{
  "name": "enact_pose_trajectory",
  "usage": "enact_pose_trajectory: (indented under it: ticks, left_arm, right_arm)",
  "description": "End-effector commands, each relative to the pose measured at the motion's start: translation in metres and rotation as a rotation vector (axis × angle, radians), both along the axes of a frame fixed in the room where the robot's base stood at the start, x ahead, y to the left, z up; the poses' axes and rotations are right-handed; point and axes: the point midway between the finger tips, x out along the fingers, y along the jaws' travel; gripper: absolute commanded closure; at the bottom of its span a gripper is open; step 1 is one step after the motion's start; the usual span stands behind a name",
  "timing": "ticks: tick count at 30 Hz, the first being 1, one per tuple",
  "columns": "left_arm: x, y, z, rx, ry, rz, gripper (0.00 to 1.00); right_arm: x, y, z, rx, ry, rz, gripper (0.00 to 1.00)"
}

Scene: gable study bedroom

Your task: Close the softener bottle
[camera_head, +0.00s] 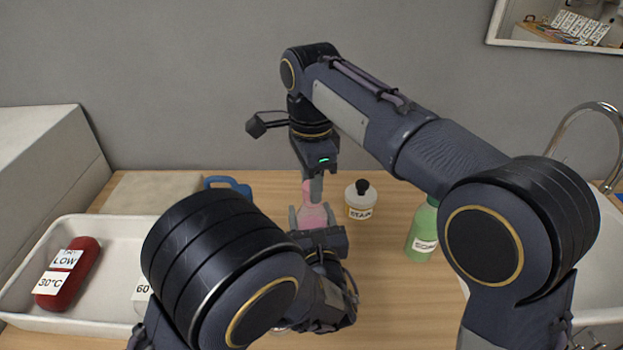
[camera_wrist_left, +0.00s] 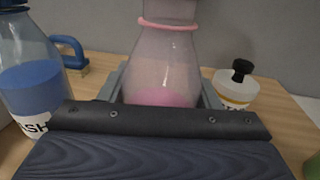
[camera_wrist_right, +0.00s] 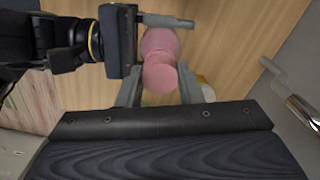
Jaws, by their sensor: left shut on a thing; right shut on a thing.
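The softener bottle (camera_head: 316,217) is a translucent flask with pink liquid, upright on the wooden counter. In the left wrist view the bottle (camera_wrist_left: 165,70) stands between my left fingers, with a pink ring around its neck. My left gripper (camera_head: 312,214) is shut on its body. My right gripper (camera_head: 309,190) comes down from above and is shut on the pink cap (camera_wrist_right: 159,74) at the bottle's top. In the right wrist view the cap sits between the fingers, over the bottle's neck. I cannot tell whether the cap is fully seated.
A stain bottle (camera_head: 360,201) with a black cap stands just right. A green soap bottle (camera_head: 423,232) is further right, near the sink and tap (camera_head: 585,112). A blue wash bottle (camera_wrist_left: 30,85) and blue-handled brush (camera_wrist_left: 72,50) are left.

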Motion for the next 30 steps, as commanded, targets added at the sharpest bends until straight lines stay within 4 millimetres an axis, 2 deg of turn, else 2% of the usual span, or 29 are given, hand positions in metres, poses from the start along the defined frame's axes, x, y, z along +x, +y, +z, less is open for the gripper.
enact_pose_trajectory:
  ticks: [11,12,17,20,30]
  left_arm:
    - [0.0,0.0,0.0001,0.0,0.0,0.0,0.84]
    - [0.0,0.0,0.0001,0.0,0.0,0.0,1.0]
    - [0.0,0.0001,0.0,0.0,0.0,0.0,1.0]
    - [0.0,0.0001,0.0,0.0,0.0,0.0,1.0]
    - [0.0,0.0001,0.0,0.0,0.0,0.0,1.0]
  right_arm:
    - [0.0001,-0.0002,-0.0078,0.0,0.0,-0.001,0.88]
    - [0.0001,-0.0002,-0.0082,0.0,0.0,-0.001,0.88]
    - [0.0004,-0.0001,-0.0081,-0.001,0.0,-0.097,0.88]
    - [0.0003,0.0006,-0.0081,-0.001,-0.001,-0.307,0.88]
    - [0.0014,0.0003,-0.0108,-0.009,-0.001,-1.261,0.88]
